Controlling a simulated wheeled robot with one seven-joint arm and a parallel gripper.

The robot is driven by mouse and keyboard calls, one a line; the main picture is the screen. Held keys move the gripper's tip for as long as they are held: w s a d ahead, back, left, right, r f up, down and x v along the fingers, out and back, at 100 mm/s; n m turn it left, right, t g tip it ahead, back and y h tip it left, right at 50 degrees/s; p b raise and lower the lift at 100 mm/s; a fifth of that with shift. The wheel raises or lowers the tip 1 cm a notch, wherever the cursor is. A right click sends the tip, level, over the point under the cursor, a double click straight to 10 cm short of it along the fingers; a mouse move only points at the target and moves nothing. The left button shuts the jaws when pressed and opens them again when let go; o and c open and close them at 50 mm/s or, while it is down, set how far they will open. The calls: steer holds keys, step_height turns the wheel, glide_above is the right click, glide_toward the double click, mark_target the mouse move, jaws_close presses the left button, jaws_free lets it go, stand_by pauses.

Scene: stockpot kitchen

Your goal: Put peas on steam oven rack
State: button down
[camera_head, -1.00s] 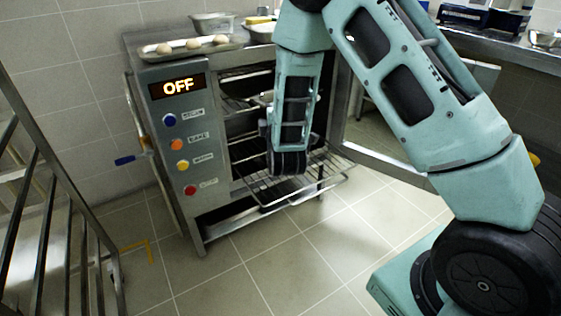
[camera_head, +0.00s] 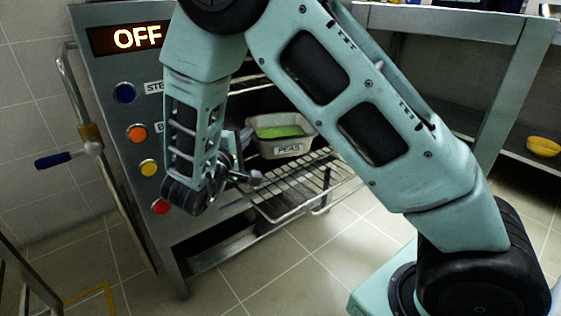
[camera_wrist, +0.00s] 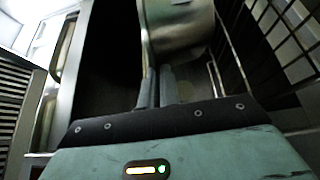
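A metal container labelled PEAS (camera_head: 290,150), with green peas (camera_head: 278,131) inside, is in the open oven at the inner part of the pulled-out wire rack (camera_head: 310,190). Whether its base touches the rack is hard to tell. My gripper (camera_head: 240,155) is at the container's left side, partly hidden by my wrist. In the wrist view, my two fingers (camera_wrist: 158,88) are close together at the edge of the metal container (camera_wrist: 180,35) and look closed on its wall. The steam oven (camera_head: 110,90) shows OFF.
The oven's front panel has coloured buttons (camera_head: 137,133) close to my wrist. A door lever with a blue grip (camera_head: 53,160) sticks out at left. A steel table (camera_head: 450,25) stands at right, with a yellow bowl (camera_head: 543,146) on its low shelf.

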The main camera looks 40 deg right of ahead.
step_height(320, 180, down, 10)
steer(key=b, duration=0.7)
steer(key=shift+a+f, duration=0.1)
steer(key=shift+f, duration=0.05)
steer(key=shift+p, duration=0.3)
steer(key=c, duration=1.6)
jaws_free()
steer(key=shift+c, duration=0.2)
